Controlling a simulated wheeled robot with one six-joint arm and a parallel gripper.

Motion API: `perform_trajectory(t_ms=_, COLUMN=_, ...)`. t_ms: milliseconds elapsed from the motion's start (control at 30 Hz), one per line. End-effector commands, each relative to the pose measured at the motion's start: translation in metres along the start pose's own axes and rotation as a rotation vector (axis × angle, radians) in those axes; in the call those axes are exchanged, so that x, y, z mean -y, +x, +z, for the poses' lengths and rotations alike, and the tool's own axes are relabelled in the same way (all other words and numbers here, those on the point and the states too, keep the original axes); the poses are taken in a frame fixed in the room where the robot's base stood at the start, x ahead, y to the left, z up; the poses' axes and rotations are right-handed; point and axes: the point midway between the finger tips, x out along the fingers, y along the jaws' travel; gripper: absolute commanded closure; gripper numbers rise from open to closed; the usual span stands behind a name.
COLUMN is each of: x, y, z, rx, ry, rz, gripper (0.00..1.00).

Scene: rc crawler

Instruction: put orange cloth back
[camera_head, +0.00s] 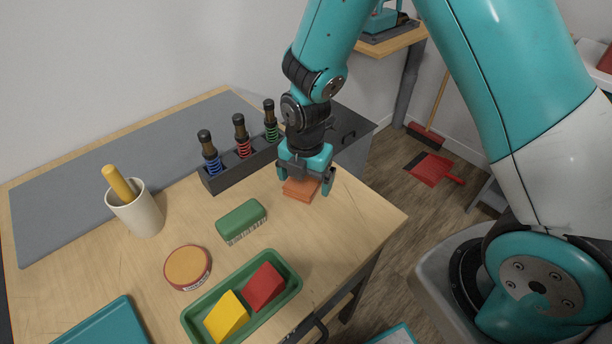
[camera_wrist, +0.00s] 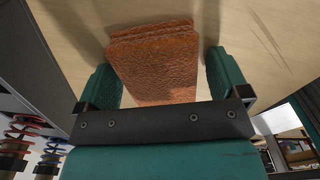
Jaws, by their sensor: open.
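The orange cloth (camera_head: 299,190) is a folded, rough-textured block lying on the wooden table near its right edge. It also shows in the wrist view (camera_wrist: 156,62), between my two fingers. My gripper (camera_head: 304,189) is pointed down over the cloth, with one teal finger on each side of it. The fingers are open, and in the wrist view a gap shows between the cloth and the right finger. Part of the cloth is hidden behind my gripper in the head view.
A dark rack (camera_head: 240,166) with several coil-spring shocks stands just left of my gripper. A green block (camera_head: 241,222), a round tin (camera_head: 187,267), a green tray (camera_head: 290,287) with yellow and red wedges, and a white cup (camera_head: 142,215) stand nearby. Bare table lies right of the cloth.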

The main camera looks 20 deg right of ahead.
Motion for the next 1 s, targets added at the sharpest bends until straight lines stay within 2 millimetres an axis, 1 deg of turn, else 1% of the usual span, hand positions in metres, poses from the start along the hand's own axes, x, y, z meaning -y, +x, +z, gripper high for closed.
perform_trajectory(t_ms=67, x=0.0, y=-0.001, z=0.0, rx=0.0, ry=0.0, rz=-0.001, gripper=0.06)
perform_trajectory(t_ms=167, x=0.0, y=-0.009, z=0.0, rx=0.001, ry=0.0, rz=0.002, gripper=0.06)
perform_trajectory(t_ms=267, x=-0.001, y=-0.026, z=0.0, rx=0.002, ry=0.0, rz=0.004, gripper=0.06)
perform_trajectory(t_ms=500, x=-0.001, y=-0.08, z=0.0, rx=0.002, ry=0.0, rz=0.005, gripper=0.06)
perform_trajectory(t_ms=600, x=-0.001, y=-0.099, z=0.0, rx=0.002, ry=0.0, rz=0.005, gripper=0.06)
perform_trajectory(t_ms=700, x=-0.001, y=-0.112, z=0.0, rx=0.001, ry=0.0, rz=0.003, gripper=0.06)
perform_trajectory(t_ms=800, x=0.0, y=-0.12, z=0.0, rx=0.0, ry=0.004, rz=0.002, gripper=0.06)
perform_trajectory(t_ms=900, x=0.002, y=-0.131, z=-0.005, rx=-0.01, ry=0.062, rz=0.013, gripper=0.06)
perform_trajectory(t_ms=967, x=0.006, y=-0.141, z=-0.013, rx=-0.026, ry=0.145, rz=0.028, gripper=0.06)
perform_trajectory(t_ms=1000, x=0.01, y=-0.149, z=-0.019, rx=-0.041, ry=0.224, rz=0.04, gripper=0.06)
